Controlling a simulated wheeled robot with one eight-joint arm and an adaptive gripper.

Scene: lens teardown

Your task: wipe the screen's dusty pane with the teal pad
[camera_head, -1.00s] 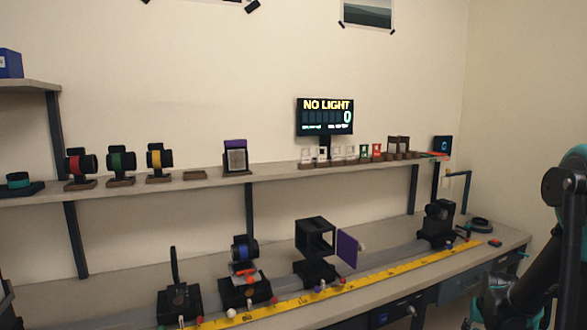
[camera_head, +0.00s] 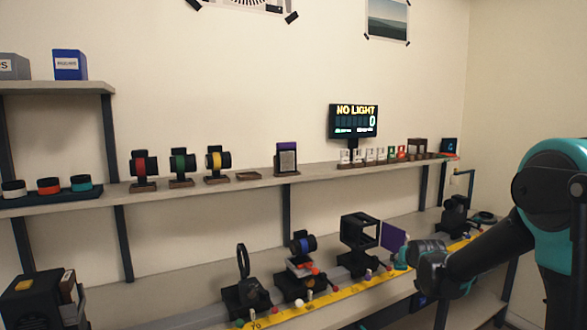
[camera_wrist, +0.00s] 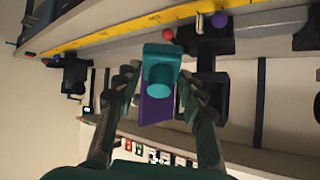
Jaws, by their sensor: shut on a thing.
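In the wrist view, my gripper (camera_wrist: 160,72) is shut on the teal pad (camera_wrist: 160,58), a flat block with a round knob between the fingertips. In the head view, my gripper (camera_head: 408,256) reaches in from the right, with the teal pad (camera_head: 400,259) at its tip. A purple panel (camera_head: 393,237), which looks like the screen, stands upright beside the black open cube mount on the bench rail. The purple panel (camera_wrist: 154,108) also shows behind the pad in the wrist view. I cannot tell whether pad and panel touch. No dust can be made out.
A yellow ruler (camera_head: 345,292) runs along the bench front. Black rail mounts stand left of the screen, including the cube mount (camera_head: 358,231) and a blue-banded lens mount (camera_head: 302,244). The shelf above holds lenses, small frames and a "NO LIGHT" display (camera_head: 353,121).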

